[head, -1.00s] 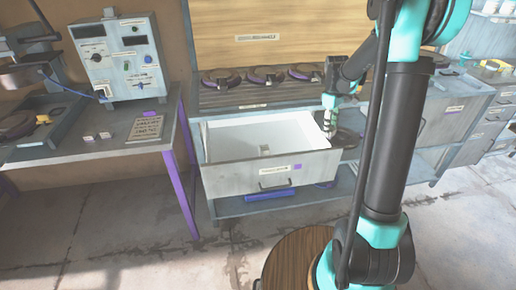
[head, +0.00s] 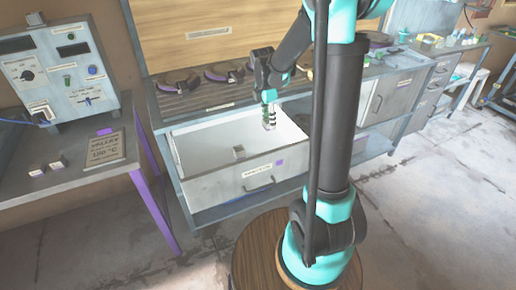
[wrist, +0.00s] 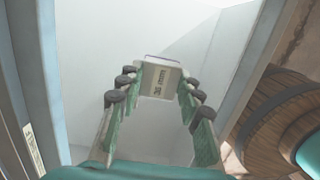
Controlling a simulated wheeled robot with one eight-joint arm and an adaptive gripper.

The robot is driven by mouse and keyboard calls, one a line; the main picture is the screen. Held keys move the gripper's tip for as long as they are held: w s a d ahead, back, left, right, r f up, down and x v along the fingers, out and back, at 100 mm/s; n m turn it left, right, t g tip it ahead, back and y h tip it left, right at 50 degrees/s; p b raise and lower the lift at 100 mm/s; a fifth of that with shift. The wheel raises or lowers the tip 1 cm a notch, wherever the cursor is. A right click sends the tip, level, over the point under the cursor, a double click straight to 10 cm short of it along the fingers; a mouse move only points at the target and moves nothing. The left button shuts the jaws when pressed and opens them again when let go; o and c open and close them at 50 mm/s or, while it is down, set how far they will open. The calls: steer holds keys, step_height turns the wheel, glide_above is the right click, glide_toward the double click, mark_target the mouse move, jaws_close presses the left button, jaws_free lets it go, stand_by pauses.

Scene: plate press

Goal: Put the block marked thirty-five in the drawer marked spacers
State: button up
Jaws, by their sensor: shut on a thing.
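My gripper (head: 269,122) is over the right part of the open drawer, pointing down. The open drawer (head: 230,187) has a white interior, a front label too small to read, a purple square and a handle. In the wrist view, the drawer's white inside (wrist: 85,60) lies around and below the held block.
Two small blocks (head: 37,170) lie on the left bench beside a grey sign (head: 105,149). A control box (head: 60,70) stands behind them. Several round dark plates (head: 179,82) sit on the shelf behind the drawer. Shut cabinets (head: 390,95) stand to the right.

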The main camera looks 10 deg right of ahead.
mark_target(265, 122)
step_height(265, 122, down, 15)
steer(key=shift+f, duration=0.2)
stand_by(0.3)
steer(key=shift+f, duration=0.1)
steer(key=o, duration=1.3)
steer(key=shift+c, duration=0.2)
steer(key=r, duration=0.4)
steer(key=a+r, duration=0.1)
steer(key=r, duration=0.7)
steer(key=shift+s+a+r, duration=0.1)
steer(key=shift+s+a, duration=0.05)
steer(key=shift+s, duration=0.1)
